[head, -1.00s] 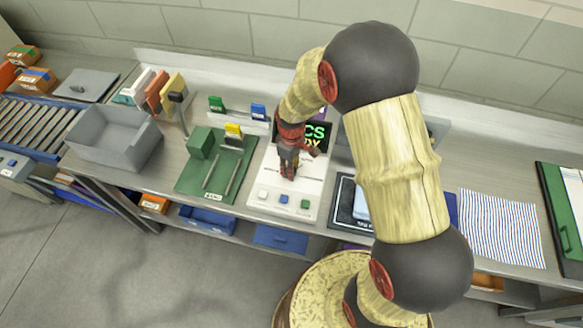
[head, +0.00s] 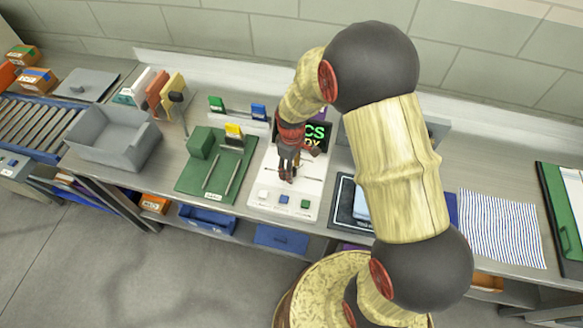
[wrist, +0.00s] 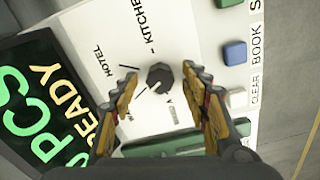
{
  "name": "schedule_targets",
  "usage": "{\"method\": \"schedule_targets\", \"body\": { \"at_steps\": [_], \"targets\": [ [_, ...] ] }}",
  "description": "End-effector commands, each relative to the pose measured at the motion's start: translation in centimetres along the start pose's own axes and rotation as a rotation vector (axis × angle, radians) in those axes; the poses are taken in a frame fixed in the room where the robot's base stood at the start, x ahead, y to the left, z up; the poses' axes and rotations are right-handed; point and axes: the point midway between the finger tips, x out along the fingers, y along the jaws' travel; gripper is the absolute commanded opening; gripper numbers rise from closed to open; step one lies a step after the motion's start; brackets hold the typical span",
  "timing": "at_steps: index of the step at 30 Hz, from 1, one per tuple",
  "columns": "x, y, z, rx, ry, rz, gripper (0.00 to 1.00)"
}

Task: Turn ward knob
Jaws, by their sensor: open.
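The ward knob is a dark round knob (wrist: 160,76) on a white panel (wrist: 85,25), with printed labels around it such as "HOTEL" and "KITCHEN". In the wrist view my gripper (wrist: 160,88) is open, with one finger on each side of the knob and a gap visible on both sides. I cannot tell how far above the panel the fingertips are. In the head view my gripper (head: 288,172) points down over the white panel (head: 268,190) and hides the knob.
A black display (wrist: 45,100) with green and yellow letters stands beside the knob. White, blue (wrist: 235,53) and green buttons line the panel's front edge. A green board (head: 190,178) with rails and a grey bin (head: 115,150) are to the left. A striped cloth (head: 500,228) lies right.

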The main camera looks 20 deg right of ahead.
Motion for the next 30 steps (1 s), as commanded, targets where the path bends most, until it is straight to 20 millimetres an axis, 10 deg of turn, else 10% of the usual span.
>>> {"method": "schedule_targets", "body": {
  "at_steps": [8, 30],
  "targets": [
    [-0.7, 0.0, 0.0, 0.000, 0.001, 0.001, 0.46],
    [-11.8, 0.0, 0.0, 0.000, 0.000, 0.000, 0.46]
  ]
}}
